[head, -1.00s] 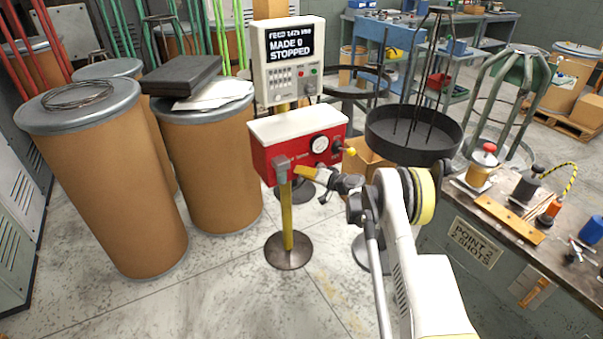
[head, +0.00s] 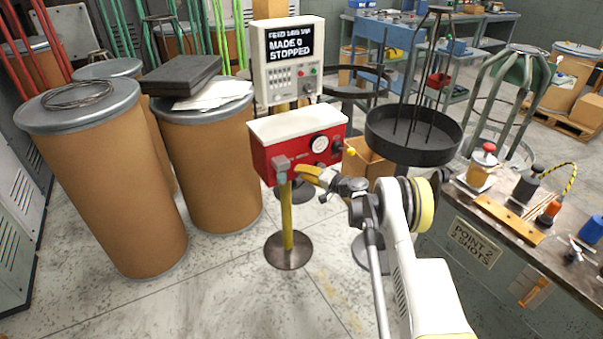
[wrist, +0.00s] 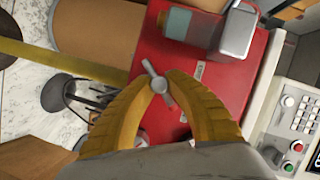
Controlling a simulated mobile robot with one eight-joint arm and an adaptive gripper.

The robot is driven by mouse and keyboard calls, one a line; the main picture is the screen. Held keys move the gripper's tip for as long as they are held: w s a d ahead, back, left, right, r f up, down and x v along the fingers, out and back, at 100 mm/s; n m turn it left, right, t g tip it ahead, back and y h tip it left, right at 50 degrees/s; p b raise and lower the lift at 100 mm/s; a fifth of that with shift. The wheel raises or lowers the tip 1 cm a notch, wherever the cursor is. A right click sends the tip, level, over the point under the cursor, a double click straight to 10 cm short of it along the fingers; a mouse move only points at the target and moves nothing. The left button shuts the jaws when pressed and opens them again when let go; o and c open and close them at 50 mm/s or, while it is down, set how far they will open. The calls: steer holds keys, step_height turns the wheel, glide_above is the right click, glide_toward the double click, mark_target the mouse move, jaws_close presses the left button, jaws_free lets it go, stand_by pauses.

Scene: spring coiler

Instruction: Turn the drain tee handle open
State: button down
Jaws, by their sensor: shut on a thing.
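The drain tee handle (wrist: 158,84) is a small grey metal cross-bar with a round hub on the red panel. In the wrist view its bar slants from upper left to lower right. My gripper (wrist: 159,80) has its yellow fingers closed around the handle, one on each side of the hub. In the head view my gripper (head: 303,173) is at the lower front of the red box (head: 268,165), and the handle is hidden there. The box has a white lid and a round gauge (head: 319,144).
A grey fitting (wrist: 238,30) and a teal-windowed part (wrist: 178,22) sit beside the handle. A yellow post (head: 287,220) on a round base carries the box. Brown drums (head: 208,165) stand left; a cluttered bench (head: 490,215) is at right. A control panel (head: 288,60) stands behind.

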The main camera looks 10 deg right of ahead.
steer(key=c, duration=1.3)
jaws_free()
steer(key=shift+a, duration=0.2)
steer(key=shift+d, duration=0.1)
steer(key=shift+s+d, duration=0.15)
steer(key=shift+s, duration=0.05)
steer(key=v, duration=1.1)
steer(key=shift+s+d, duration=0.2)
steer(key=shift+s, duration=0.05)
steer(key=shift+r, duration=0.1)
